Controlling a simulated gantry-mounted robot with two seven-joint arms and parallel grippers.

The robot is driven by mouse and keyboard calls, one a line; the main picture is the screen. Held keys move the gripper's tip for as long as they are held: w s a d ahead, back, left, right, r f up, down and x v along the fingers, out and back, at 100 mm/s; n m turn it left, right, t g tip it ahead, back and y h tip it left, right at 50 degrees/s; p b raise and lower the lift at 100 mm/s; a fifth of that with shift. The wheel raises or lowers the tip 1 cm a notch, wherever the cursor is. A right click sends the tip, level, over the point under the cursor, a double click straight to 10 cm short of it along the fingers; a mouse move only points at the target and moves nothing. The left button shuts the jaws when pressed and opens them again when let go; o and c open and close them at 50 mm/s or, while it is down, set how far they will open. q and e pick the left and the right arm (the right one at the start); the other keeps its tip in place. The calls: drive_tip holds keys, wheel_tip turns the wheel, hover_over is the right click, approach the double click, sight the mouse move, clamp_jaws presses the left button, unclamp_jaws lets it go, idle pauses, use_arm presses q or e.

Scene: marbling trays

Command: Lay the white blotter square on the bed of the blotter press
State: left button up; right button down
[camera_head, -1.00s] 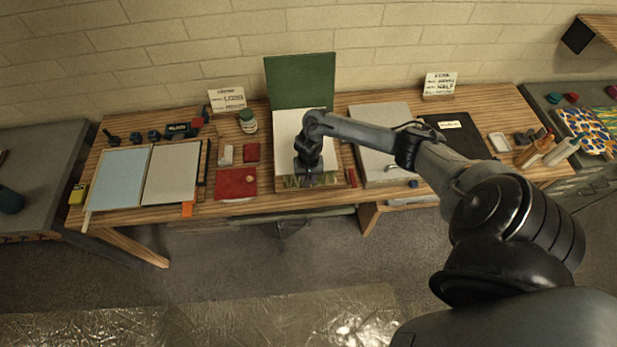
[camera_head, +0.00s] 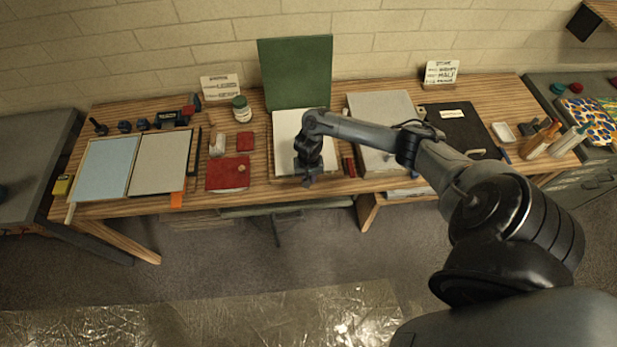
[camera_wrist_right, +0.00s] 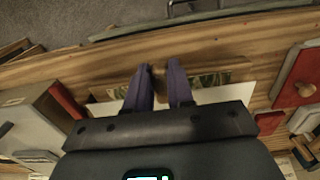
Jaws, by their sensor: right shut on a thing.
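The blotter press stands at the middle of the bench with its green lid (camera_head: 295,72) raised upright at the back. The white blotter square (camera_head: 287,130) lies over the press bed in front of the lid. My right gripper (camera_head: 307,178) is at its front edge and hides part of it. In the right wrist view, the right gripper (camera_wrist_right: 160,75) has its fingers close together, shut on the blotter, whose white edge (camera_wrist_right: 232,94) shows beside them. A green patterned strip shows just beyond. Whether the blotter lies flat on the bed is hidden. My left gripper is out of view.
A grey board (camera_head: 382,105) and a black folder (camera_head: 462,130) lie to the right. An open pale blue and grey tray (camera_head: 104,168) is at far left.

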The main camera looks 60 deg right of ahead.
drive_tip(key=shift+s+a+r+p, duration=0.1)
drive_tip(key=shift+a+p, duration=0.05)
drive_tip(key=shift+p, duration=0.65)
drive_tip(key=shift+f+b, duration=0.65)
drive_tip(key=shift+f, duration=1.8)
drive_tip(key=shift+c, duration=2.2)
unclamp_jaws()
